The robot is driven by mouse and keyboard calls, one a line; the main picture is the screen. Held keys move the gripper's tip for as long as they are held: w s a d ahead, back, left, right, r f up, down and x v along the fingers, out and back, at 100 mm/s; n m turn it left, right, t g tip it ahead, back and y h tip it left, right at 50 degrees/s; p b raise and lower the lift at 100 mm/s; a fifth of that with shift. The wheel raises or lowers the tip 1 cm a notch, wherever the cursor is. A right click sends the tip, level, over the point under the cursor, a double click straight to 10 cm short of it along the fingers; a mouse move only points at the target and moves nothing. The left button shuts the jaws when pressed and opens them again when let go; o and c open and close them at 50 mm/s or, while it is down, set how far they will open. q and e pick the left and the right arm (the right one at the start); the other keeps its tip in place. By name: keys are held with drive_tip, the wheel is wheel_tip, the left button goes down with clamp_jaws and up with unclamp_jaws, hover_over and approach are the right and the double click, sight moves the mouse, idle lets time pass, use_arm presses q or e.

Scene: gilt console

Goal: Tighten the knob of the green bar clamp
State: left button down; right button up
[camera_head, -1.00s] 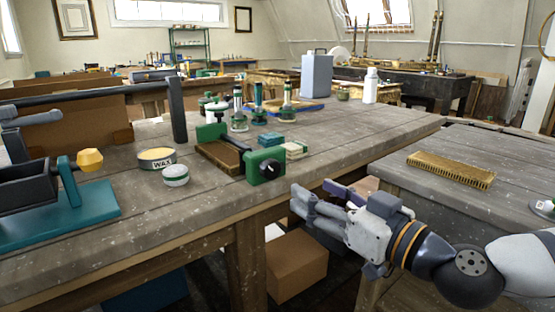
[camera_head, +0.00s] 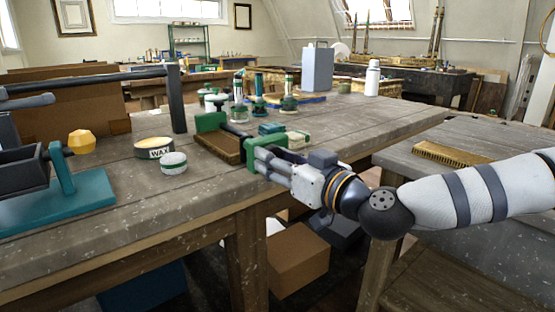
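The green bar clamp lies on the near wooden bench; its far green jaw (camera_head: 211,122) shows, with a dark bar running toward the near green jaw (camera_head: 250,158). A brown wooden piece (camera_head: 218,148) lies beside the bar. My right gripper (camera_head: 262,163) reaches in from the right, its fingertips at the near jaw, where they cover the clamp's black knob. I cannot tell whether the fingers touch the knob or how far apart they are. My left gripper is not in view.
A wax tin (camera_head: 154,149) and a small round white-and-green container (camera_head: 173,163) stand left of the clamp. A teal-based device (camera_head: 65,205) with a yellow knob stands further left. Several bottles and small blocks sit behind the clamp. A brush (camera_head: 448,155) lies on the right bench.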

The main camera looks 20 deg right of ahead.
drive_tip(key=c, duration=0.5)
drive_tip(key=shift+o, duration=0.2)
drive_tip(key=m, duration=0.9)
drive_tip(key=m+b, duration=0.1)
drive_tip(key=m, duration=0.9)
drive_tip(key=shift+a+f, duration=0.15)
drive_tip(key=shift+f, duration=0.05)
drive_tip(key=shift+m, duration=0.3)
